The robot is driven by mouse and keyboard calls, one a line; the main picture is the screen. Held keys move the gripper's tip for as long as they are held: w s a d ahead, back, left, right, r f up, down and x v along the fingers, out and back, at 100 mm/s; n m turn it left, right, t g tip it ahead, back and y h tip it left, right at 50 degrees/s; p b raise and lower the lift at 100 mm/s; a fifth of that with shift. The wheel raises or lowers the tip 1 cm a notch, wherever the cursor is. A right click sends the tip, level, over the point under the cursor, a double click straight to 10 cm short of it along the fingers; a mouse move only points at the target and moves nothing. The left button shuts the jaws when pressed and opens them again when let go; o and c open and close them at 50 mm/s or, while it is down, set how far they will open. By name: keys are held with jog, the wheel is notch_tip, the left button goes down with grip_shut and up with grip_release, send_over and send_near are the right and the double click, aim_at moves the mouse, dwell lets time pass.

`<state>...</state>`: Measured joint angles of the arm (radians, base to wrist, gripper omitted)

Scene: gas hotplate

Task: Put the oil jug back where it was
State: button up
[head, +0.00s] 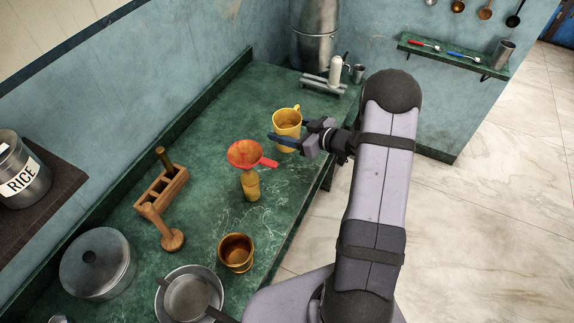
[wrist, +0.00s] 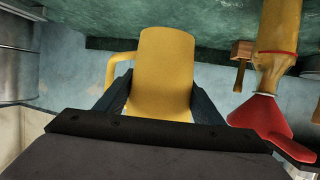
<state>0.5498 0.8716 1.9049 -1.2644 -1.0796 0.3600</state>
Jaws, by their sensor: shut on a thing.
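The oil jug, a yellow jug (head: 287,118) with a side handle, is upright near the back right of the green counter in the head view. My gripper (head: 285,141) is shut on it from the front right. In the wrist view, which is upside down, the jug (wrist: 165,75) sits between my two dark fingers (wrist: 160,100), its handle out to the left. I cannot tell whether its base touches the counter. A red funnel (head: 245,153) sits in the mouth of an amber bottle (head: 250,186), left of and nearer than the jug; both show at the right of the wrist view.
A wooden rack (head: 160,192), a wooden masher (head: 172,239), a brass cup (head: 236,252) and pots (head: 98,265) stand on the near-left counter. A metal urn (head: 314,40) and a grey stand (head: 325,85) are behind the jug. Counter left of the jug is clear.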

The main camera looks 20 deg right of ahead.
jog(key=shift+f+b, duration=2.65)
jog(key=shift+f, duration=0.45)
jog(key=shift+f+b, duration=1.55)
jog(key=shift+f, duration=0.3)
jog(key=shift+f, duration=0.15)
jog(key=o, duration=1.4)
jog(key=shift+c, duration=0.2)
